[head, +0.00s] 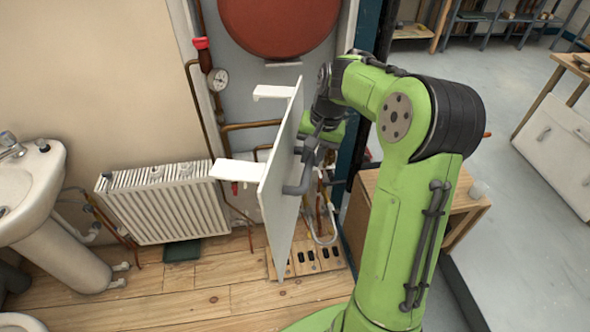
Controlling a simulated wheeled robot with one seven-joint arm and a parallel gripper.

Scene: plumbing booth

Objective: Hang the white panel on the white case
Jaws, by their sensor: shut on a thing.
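The white panel (280,165) is upright in mid-air and seen nearly edge-on. Two white ledges (237,170) stick out from its left side, one high and one low. My gripper (312,148) is at the panel's right face, shut on its grey handle (299,187); the fingertips are partly hidden. What appears to be the white case (184,40) is behind, open-fronted with a grey back. A red round vessel (278,22), copper pipes and a gauge (218,80) show in it. The panel hides part of the case and looks apart from it.
A white radiator (165,205) and a washbasin (30,190) are at left. Pipes and a wooden board with dark fittings (305,262) are below the panel. A wooden cabinet (465,205) stands at right. The plank floor in front is clear.

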